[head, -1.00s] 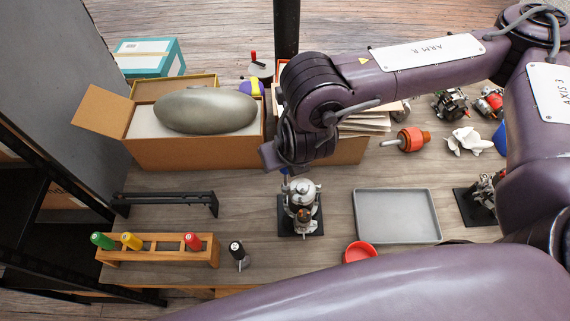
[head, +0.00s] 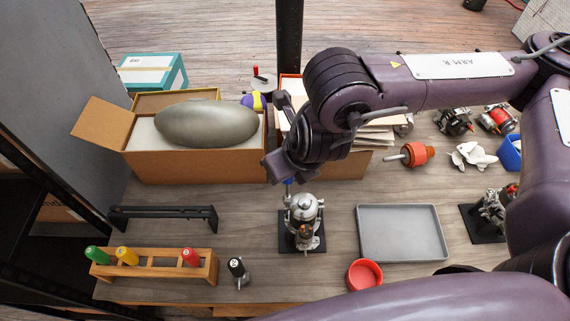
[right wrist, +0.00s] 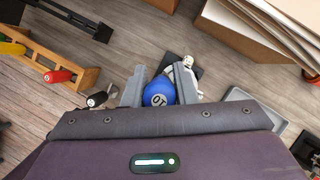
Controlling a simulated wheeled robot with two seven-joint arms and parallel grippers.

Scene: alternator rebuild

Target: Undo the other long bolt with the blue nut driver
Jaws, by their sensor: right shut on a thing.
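The blue nut driver (right wrist: 158,93) is upright between the two grey fingers of my right gripper (right wrist: 158,74), which is shut on its handle. In the head view only a sliver of the blue nut driver (head: 289,181) shows under my right wrist, above the alternator (head: 304,212). The alternator stands on a black base plate (head: 287,243) on the bench. In the right wrist view the driver and fingers cover most of it. The long bolts are too small or hidden to make out, and I cannot tell whether the driver's tip touches one. My left gripper is not in view.
A wooden rack (head: 208,269) with green, yellow and red drivers stands front left, a black driver (head: 236,268) beside it. A grey tray (head: 402,232) and red bowl (head: 364,274) lie right of the alternator. Cardboard boxes (head: 190,166) stand behind.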

